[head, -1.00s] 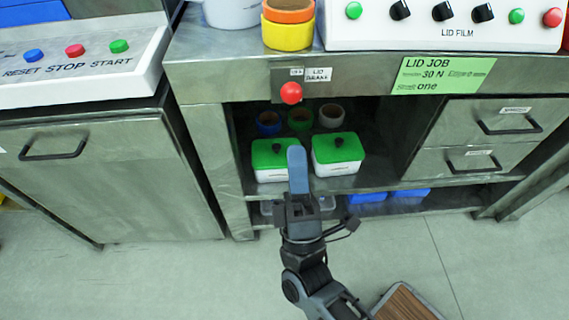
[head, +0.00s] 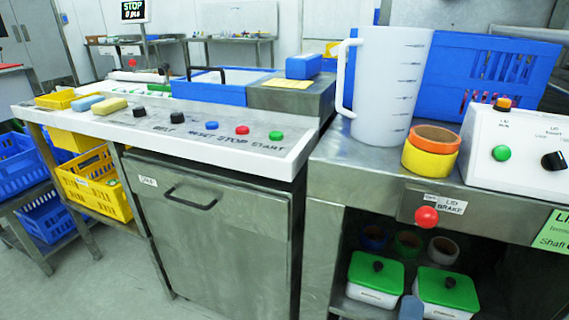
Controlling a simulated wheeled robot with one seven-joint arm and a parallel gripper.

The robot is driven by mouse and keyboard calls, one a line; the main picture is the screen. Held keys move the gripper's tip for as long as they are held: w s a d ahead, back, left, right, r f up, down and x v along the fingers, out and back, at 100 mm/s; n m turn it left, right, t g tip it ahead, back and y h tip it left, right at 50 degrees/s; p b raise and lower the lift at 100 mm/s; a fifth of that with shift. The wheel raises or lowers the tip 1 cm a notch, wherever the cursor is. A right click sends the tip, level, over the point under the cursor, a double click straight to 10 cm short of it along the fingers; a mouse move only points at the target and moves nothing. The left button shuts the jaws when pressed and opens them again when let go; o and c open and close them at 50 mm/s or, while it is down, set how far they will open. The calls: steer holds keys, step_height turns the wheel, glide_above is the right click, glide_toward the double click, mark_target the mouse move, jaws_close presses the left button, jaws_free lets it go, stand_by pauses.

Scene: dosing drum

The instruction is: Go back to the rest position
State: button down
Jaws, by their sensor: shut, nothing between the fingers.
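The tip of my gripper (head: 412,308) shows at the bottom edge of the head view, right of centre. Its blue-grey fingers are shut and hold nothing. It is in front of the open shelf, overlapping the gap between two white boxes with green lids, the left box (head: 375,280) and the right box (head: 445,293). I cannot tell how far it is from them. The rest of my arm is out of the frame.
Above the shelf is a red knob (head: 427,217) at the bench's front edge. On the bench stand a white measuring jug (head: 385,85), tape rolls (head: 430,152) and a control box (head: 520,145). A steel cabinet (head: 215,235) stands left. Floor shows at lower left.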

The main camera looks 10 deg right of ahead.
steer(key=s+a+m+g+y, duration=0.3)
steer(key=s+m+g+y, duration=0.75)
steer(key=s, duration=1.25)
step_height(320, 180, up, 16)
steer(key=m+t+y+p, duration=0.1)
steer(key=y+p, duration=0.3)
steer(key=p, duration=1.2)
steer(key=shift+t, duration=0.75)
steer(key=shift+d, duration=0.25)
